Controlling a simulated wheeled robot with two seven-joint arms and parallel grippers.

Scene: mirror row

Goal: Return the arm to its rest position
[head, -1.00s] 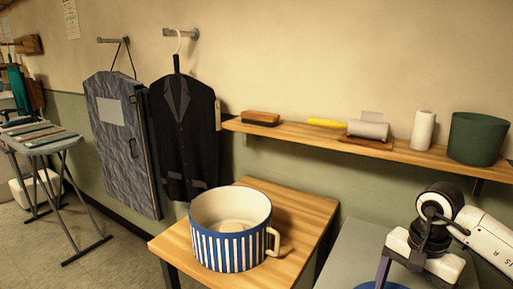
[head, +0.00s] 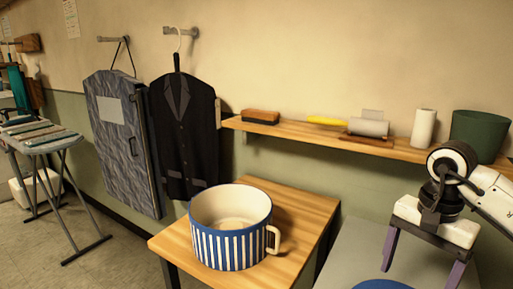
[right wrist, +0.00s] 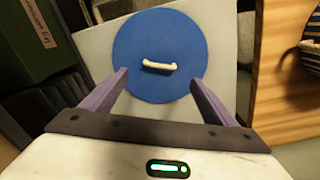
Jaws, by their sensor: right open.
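My right gripper (head: 421,270) hangs at the right of the head view, over a grey surface, with its two purple fingers apart. In the right wrist view the gripper (right wrist: 158,79) is open and empty. A round blue lid (right wrist: 138,33) with a cream bar handle (right wrist: 159,67) lies on the grey surface beyond the fingertips, with nothing gripping it. Only the lid's edge (head: 381,285) shows at the bottom of the head view. My left gripper is not in view.
A blue-and-white striped pot (head: 229,248), open at the top, stands on a wooden table (head: 306,207) to the left. A wall shelf (head: 290,129) behind my right arm holds a brush, a roller, a white cylinder and a green pot (head: 479,135). A dark jacket (head: 183,140) hangs at left.

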